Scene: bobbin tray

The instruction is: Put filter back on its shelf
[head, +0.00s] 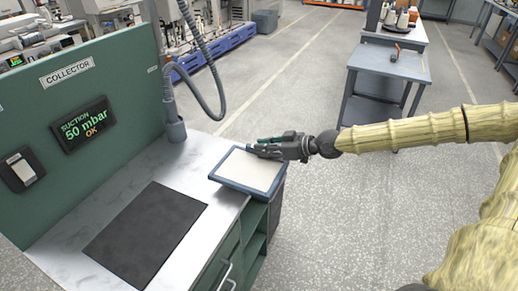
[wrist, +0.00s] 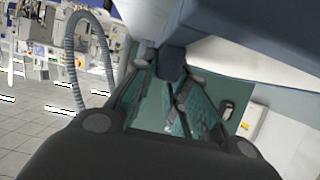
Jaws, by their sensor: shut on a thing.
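The filter (head: 246,169) is a flat white panel in a blue frame. In the head view it is at the right end of the marble-like worktop, reaching past its edge above the green shelf unit (head: 257,243). My gripper (head: 262,148) is at the frame's far right edge, shut on the filter. In the wrist view the blue frame (wrist: 215,35) fills the upper right, and my fingers (wrist: 172,72) close around a blue tab on it. Whether the filter touches the worktop is hard to tell. The shelf interiors are partly hidden.
A dark mat (head: 146,235) lies on the worktop. A green panel (head: 75,115) behind it carries a COLLECTOR sign and a display (head: 84,125) reading suction 50 mbar, OK. A grey hose (head: 208,75) rises nearby. A blue-grey cart (head: 388,65) stands farther right, with open floor between.

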